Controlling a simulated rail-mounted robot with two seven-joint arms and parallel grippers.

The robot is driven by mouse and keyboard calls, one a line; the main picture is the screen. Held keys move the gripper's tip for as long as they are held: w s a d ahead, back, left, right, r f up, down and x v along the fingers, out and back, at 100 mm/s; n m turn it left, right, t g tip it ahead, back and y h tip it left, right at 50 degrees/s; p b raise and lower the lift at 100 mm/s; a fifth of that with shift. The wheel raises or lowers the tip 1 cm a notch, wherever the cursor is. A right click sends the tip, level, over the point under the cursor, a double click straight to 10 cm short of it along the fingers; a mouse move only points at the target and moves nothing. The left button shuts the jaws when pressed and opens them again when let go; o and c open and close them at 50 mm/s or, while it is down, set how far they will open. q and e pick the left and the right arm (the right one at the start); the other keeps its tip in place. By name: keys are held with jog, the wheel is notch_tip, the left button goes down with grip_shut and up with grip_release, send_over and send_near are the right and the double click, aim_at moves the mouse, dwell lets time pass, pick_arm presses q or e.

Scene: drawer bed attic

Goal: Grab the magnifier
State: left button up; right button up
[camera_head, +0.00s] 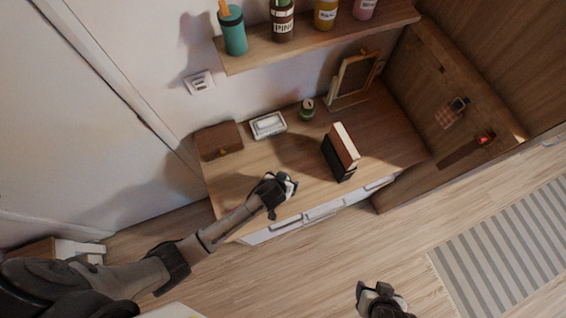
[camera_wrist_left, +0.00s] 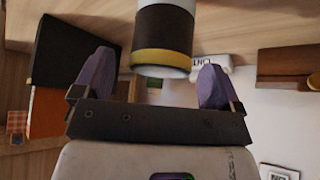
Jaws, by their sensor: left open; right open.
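A short cylinder with white and black bands, a yellow ring and a pale round end (camera_wrist_left: 165,35) shows in the left wrist view; it may be the magnifier, but I cannot tell for sure. It stands out between and beyond the two purple fingers of my left gripper (camera_wrist_left: 155,82), which are apart, with visible room on both sides. In the head view my left gripper (camera_head: 278,187) is over the front of the wooden cabinet top, and a small white and black part shows at its tip. My right gripper (camera_head: 380,299) is open and empty at the bottom edge, over the floor.
A shelf (camera_head: 300,49) with bottles hangs above. A striped rug (camera_head: 510,245) lies right.

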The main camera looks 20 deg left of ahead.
pick_arm(q)
jog(key=shift+x, duration=1.6)
jog(key=shift+c, duration=0.2)
jog(key=c, duration=1)
jog(key=shift+c, duration=0.2)
